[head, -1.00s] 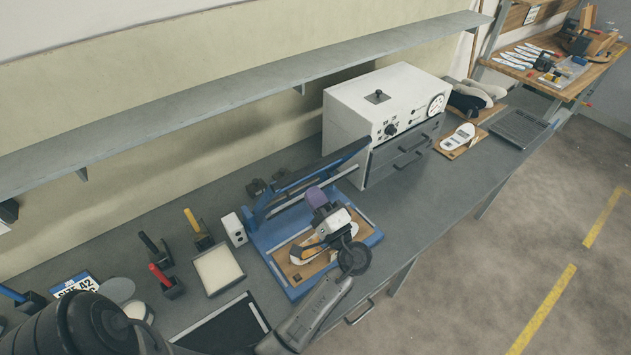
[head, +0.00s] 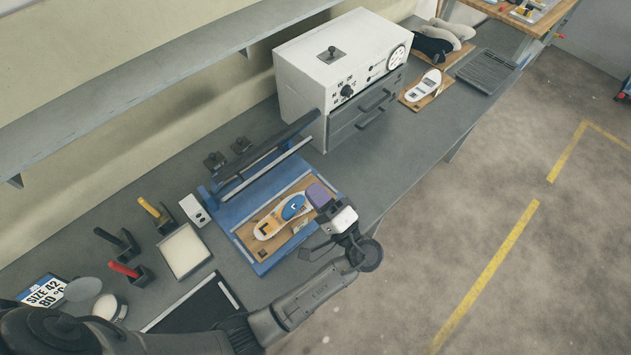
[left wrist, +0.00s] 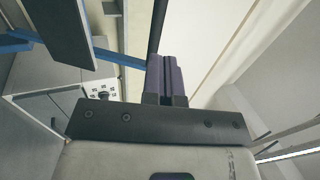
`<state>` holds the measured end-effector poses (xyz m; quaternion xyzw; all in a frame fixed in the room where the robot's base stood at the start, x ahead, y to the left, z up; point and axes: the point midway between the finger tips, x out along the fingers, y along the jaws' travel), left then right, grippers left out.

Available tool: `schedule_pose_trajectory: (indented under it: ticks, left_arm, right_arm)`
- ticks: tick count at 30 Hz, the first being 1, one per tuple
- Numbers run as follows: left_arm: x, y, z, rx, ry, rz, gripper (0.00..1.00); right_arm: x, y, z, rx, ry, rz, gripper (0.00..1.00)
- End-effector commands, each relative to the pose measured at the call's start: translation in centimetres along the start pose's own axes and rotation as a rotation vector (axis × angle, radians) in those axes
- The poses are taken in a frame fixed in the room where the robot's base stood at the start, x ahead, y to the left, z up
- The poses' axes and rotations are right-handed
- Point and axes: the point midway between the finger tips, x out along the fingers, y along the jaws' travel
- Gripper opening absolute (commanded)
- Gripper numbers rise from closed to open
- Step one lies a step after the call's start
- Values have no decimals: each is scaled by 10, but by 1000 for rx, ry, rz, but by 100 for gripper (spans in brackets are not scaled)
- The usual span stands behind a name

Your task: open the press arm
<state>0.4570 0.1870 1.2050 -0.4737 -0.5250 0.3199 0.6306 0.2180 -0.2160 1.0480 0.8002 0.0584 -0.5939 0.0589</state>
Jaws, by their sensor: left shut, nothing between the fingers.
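The press (head: 227,216) has a blue base on the bench. Its long dark press arm (head: 268,150) stands raised at the back of the base, clear of the wooden board (head: 247,236). An orange and white insole with a blue piece (head: 283,214) lies uncovered on that board. My left gripper (head: 318,194) is over the right front of the press, apart from the arm. Its purple fingers are shut with nothing between them, and they also show in the left wrist view (left wrist: 167,75). My right gripper is in neither view.
A white oven box (head: 330,65) with drawers stands right behind the press. A small white box (head: 194,209), a pale pad tray (head: 184,251) and upright-handled tools (head: 127,270) are to the left. A shelf (head: 130,75) runs above. Floor in front is clear.

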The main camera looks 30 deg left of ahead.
Motion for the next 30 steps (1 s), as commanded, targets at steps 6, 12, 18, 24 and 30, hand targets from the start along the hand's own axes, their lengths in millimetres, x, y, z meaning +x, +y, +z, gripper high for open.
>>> schedule_pose_trajectory:
  ticks: [6,12,18,24,30]
  left_arm:
    - [46,-4,0,2,-1,-3,0]
    - [79,-4,0,0,0,-2,0]
    - [101,-3,0,1,0,0,0]
    - [111,-1,0,0,1,-1,0]
    - [112,0,0,0,2,0,0]
  right_arm:
    - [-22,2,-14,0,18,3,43]
    - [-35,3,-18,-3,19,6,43]
    - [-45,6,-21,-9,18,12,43]
    - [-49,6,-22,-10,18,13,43]
    - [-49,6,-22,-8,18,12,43]
